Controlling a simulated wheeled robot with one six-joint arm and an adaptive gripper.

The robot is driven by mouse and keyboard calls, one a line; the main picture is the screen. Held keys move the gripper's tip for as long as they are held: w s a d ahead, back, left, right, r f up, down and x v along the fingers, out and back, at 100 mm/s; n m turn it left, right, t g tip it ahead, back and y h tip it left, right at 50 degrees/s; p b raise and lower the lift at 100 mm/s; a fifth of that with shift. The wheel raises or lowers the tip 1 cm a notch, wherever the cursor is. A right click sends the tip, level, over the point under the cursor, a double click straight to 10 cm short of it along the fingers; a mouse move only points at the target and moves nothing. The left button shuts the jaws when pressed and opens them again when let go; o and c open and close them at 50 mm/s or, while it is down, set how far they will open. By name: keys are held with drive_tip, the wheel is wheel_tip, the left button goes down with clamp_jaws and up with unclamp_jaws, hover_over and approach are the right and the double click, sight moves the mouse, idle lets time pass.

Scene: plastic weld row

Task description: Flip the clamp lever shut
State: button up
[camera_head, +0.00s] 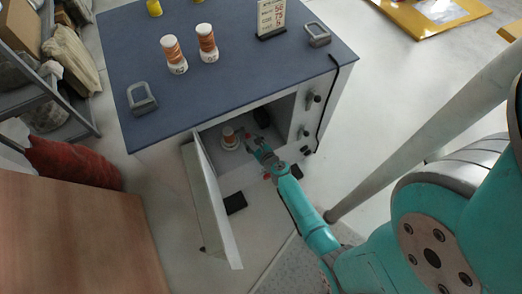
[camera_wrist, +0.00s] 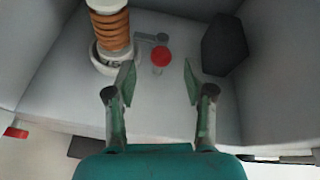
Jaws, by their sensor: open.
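The clamp lever shows in the wrist view as a grey arm (camera_wrist: 152,37) with a round red knob (camera_wrist: 161,57). It lies beside a white collar (camera_wrist: 103,62) at the foot of an orange-ribbed canister (camera_wrist: 109,32). The canister stands upright inside the open cabinet and also shows in the head view (camera_head: 229,133). My gripper (camera_wrist: 158,78) is open and empty, with the red knob in line with the gap between its fingertips, a little ahead of them. In the head view my gripper (camera_head: 258,150) reaches into the cabinet opening, right of the canister.
The cabinet (camera_head: 235,83) has its door (camera_head: 207,190) swung open at the left. A black block (camera_wrist: 224,45) stands inside, right of the knob. The cabinet's side walls are close. Two canisters, metal handles and a sign (camera_head: 270,18) are on top.

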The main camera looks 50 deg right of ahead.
drive_tip(key=v, duration=0.8)
idle(0.4)
